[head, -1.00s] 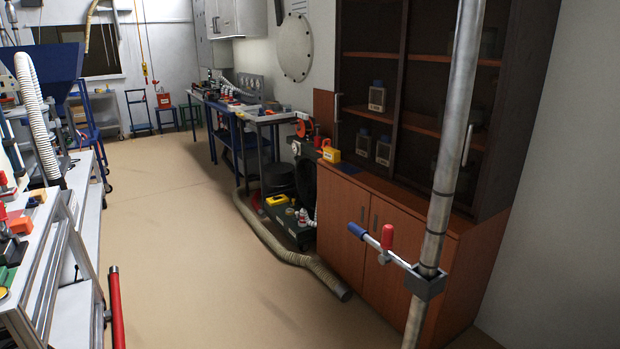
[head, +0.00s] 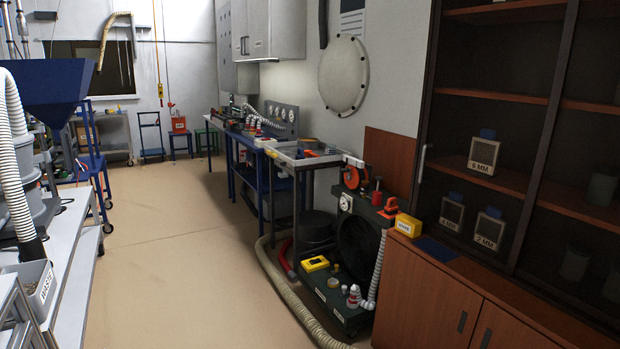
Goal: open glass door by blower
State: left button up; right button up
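A dark-framed glass cabinet (head: 427,115) stands on the right, on top of a reddish-brown wooden base cabinet (head: 440,295). Its near-left glass door (head: 500,60) has a slim vertical metal handle (head: 422,163) on the left edge, and it looks shut. Behind the glass, jars with blue lids stand on the shelves, one marked 6 MM (head: 484,155). A dark machine with a round black opening (head: 360,250), a gauge and a white hose, apparently the blower, stands on the floor left of the cabinet. Neither of my grippers is in view.
A beige hose (head: 285,290) lies on the floor before the blower. A yellow box (head: 408,225) sits on the base cabinet's left end. A grey bench (head: 75,235) and a blue hopper (head: 45,95) line the left. The floor aisle (head: 190,260) between is clear.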

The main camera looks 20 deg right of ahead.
aim_at(572, 16)
jog(key=i+l+z, duration=0.15)
jog(key=i+z, duration=0.2)
jog(key=i, duration=0.2)
jog(key=i+z, duration=0.4)
jog(key=i+j+z, duration=0.35)
jog(key=i, duration=0.25)
jog(key=i+l, duration=0.05)
jog(key=l, duration=0.05)
